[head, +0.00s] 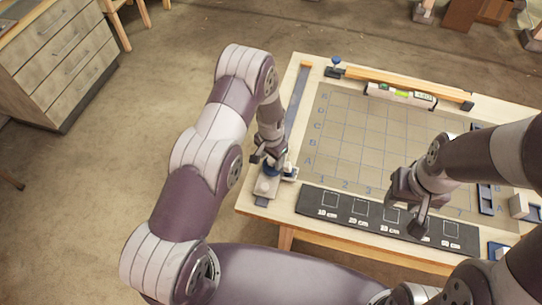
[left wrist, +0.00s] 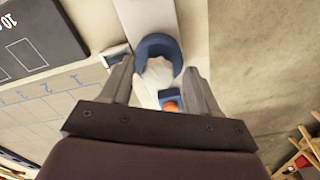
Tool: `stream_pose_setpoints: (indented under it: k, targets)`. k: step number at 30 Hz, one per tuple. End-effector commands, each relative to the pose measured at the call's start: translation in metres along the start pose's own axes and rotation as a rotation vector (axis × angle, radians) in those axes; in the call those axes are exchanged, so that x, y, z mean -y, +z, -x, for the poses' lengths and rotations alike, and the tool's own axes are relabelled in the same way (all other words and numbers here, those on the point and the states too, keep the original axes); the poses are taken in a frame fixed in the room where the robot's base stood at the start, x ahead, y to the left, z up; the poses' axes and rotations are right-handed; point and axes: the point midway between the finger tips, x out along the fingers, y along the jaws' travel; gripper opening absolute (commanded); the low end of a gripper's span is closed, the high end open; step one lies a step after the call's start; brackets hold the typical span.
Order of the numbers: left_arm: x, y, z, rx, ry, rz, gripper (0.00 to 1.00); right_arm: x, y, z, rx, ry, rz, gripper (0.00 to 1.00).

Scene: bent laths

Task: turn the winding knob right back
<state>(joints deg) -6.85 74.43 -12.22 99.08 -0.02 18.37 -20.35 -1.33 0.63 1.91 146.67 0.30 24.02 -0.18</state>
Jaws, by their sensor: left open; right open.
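The winding knob appears to be the blue round part (head: 271,170) at the table's front-left corner, beside a pale rounded piece (head: 263,185). In the left wrist view the blue part (left wrist: 174,44) curves around the pale piece (left wrist: 155,76), with a small blue block and an orange spot nearer the camera. My left gripper (head: 268,158) is open above it. Its fingers (left wrist: 158,72) stand on either side of the pale piece; I cannot tell whether they touch. The gripper partly hides the knob in the head view. My right gripper (head: 407,218) is open and empty over the dark strip.
A dark strip with marked squares (head: 343,208) lies along the table's front edge. A gridded board (head: 345,135) fills the middle. A wooden lath (head: 400,82) and a spirit level (head: 400,96) lie at the back, near another blue knob (head: 336,61). Blue holders stand at the right.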

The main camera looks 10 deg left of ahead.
Motion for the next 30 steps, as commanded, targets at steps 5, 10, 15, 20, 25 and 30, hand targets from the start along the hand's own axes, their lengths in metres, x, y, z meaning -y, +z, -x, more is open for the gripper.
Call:
stream_pose_setpoints:
  k: [5, 10, 15, 20, 25, 30]
  targets:
    - [-0.002, 0.0035, -0.0044, 0.009, 0.003, -0.001, 0.35, 0.0, 0.0003, -0.0016, 0.0, 0.0, 0.0, 0.43]
    - [-0.0023, 0.0031, -0.0039, 0.009, 0.004, -0.002, 0.07, 0.0, 0.0003, -0.0015, 0.0, 0.0, 0.0, 0.43]
    - [-0.0023, 0.0029, -0.0038, 0.008, 0.003, -0.001, 0.07, 0.0, 0.0002, -0.0016, 0.0, 0.0, 0.0, 0.43]
    - [-0.0022, 0.0027, -0.0034, 0.008, 0.003, -0.001, 0.07, 0.0, 0.0002, -0.0015, 0.0, 0.0, 0.0, 0.43]
    - [-0.0022, 0.0024, -0.0031, 0.007, 0.003, -0.001, 0.07, 0.0, 0.0002, -0.0014, 0.0, 0.0, 0.0, 0.43]
    - [-0.0021, 0.0022, -0.0029, 0.006, 0.003, -0.001, 0.07, 0.0, 0.0002, -0.0014, 0.0, 0.0, 0.0, 0.43]
